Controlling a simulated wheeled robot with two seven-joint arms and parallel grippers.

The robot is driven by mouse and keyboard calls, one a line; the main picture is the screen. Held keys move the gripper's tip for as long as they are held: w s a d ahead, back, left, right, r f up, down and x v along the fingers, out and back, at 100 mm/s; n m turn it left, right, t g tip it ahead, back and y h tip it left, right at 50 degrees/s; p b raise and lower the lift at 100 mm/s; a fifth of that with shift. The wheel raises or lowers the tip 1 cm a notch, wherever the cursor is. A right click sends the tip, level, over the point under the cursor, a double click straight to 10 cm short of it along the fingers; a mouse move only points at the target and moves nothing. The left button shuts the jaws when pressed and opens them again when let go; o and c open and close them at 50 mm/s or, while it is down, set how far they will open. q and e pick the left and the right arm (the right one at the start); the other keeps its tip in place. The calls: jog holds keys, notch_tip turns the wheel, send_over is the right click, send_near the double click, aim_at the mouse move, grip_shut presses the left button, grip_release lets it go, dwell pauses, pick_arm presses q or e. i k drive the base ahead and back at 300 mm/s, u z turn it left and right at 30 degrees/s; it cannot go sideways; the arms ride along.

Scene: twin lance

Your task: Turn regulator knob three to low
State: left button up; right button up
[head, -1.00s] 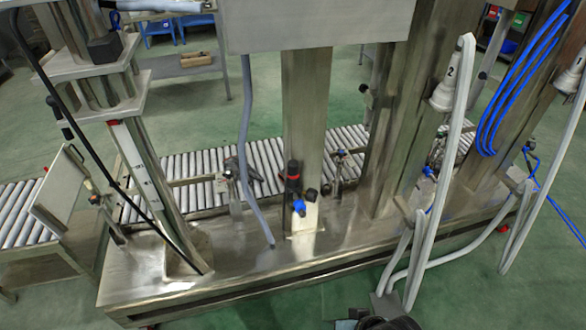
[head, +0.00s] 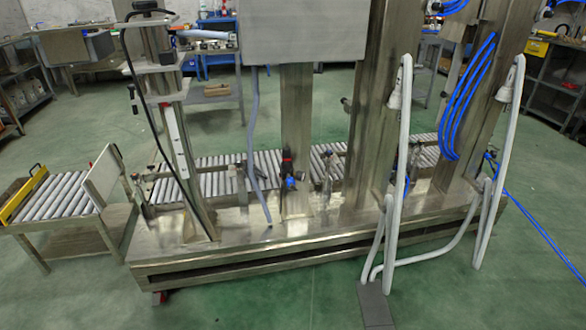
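A dark regulator-like fitting (head: 288,165) with red and blue parts stands on the steel machine base (head: 300,228), in front of the middle column. Small clamp-like fittings stand on either side of it, one to the right (head: 327,168) and one to the left (head: 240,178). No knob number or low mark can be read at this size, so I cannot tell which is knob three or how it is set. Neither of my grippers is in view.
A roller conveyor (head: 52,196) runs behind the base and juts out at left. Grey hoses (head: 393,225) hang at right down to the floor, by a grey plate (head: 375,304). A steel box (head: 300,32) hangs above. Green floor (head: 240,300) in front is clear.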

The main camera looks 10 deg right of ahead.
aim_at(287, 154)
jog(key=u, duration=0.8)
jog(key=i, duration=1.4)
jog(key=z, duration=0.45)
